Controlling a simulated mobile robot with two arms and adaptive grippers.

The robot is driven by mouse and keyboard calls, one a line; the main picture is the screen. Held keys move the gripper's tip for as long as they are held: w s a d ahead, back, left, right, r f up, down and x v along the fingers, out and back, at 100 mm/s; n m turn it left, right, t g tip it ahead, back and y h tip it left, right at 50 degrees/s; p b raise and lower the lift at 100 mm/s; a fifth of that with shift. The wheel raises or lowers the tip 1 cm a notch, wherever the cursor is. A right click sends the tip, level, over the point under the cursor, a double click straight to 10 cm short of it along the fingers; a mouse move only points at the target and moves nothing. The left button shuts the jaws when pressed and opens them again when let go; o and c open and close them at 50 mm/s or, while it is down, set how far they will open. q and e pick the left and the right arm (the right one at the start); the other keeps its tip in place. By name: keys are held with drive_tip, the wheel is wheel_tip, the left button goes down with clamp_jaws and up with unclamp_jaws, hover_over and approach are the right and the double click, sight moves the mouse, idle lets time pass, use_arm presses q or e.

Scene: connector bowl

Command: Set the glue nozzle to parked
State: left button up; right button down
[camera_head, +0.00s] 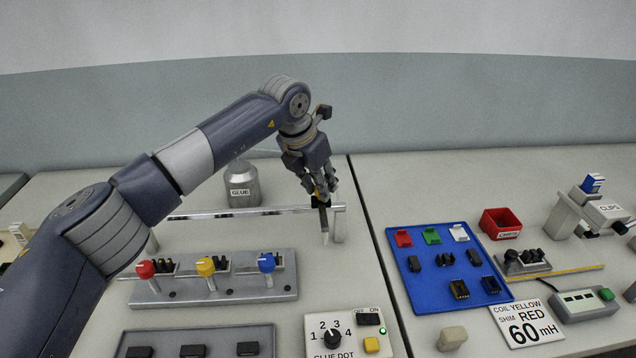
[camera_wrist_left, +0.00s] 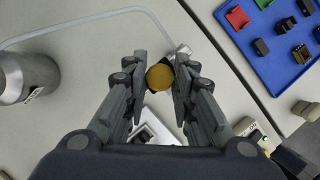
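The glue nozzle (camera_head: 324,222) hangs at the right end of a metal rail, its pale tip pointing down above the bench. Its round brass-yellow knob (camera_wrist_left: 160,77) shows between my fingers in the left wrist view. My left gripper (camera_head: 321,190) reaches down over the nozzle's top from above. In the wrist view the left gripper's fingers (camera_wrist_left: 160,80) stand on both sides of the knob and appear to touch it. The fingers partly hide the knob in the head view. My right gripper is in neither view.
The rail (camera_head: 240,212) runs left, in front of the grey glue pot (camera_head: 241,186). A fixture with red, yellow and blue knobs (camera_head: 214,290) stands nearer. The glue dot panel (camera_head: 345,332) is at the front. A blue tray (camera_head: 425,290) with parts lies right of the bench seam.

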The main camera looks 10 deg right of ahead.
use_arm(q)
drive_tip(key=o, duration=0.4)
drive_tip(key=shift+d+r, duration=0.1)
drive_tip(key=shift+d, duration=0.25)
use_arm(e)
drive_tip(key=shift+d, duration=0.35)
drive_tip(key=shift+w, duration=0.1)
use_arm(q)
drive_tip(key=shift+a+r, duration=0.2)
drive_tip(key=shift+r, duration=0.1)
drive_tip(key=v, duration=1.1)
drive_tip(key=shift+s+r, duration=0.1)
drive_tip(key=shift+s, duration=0.05)
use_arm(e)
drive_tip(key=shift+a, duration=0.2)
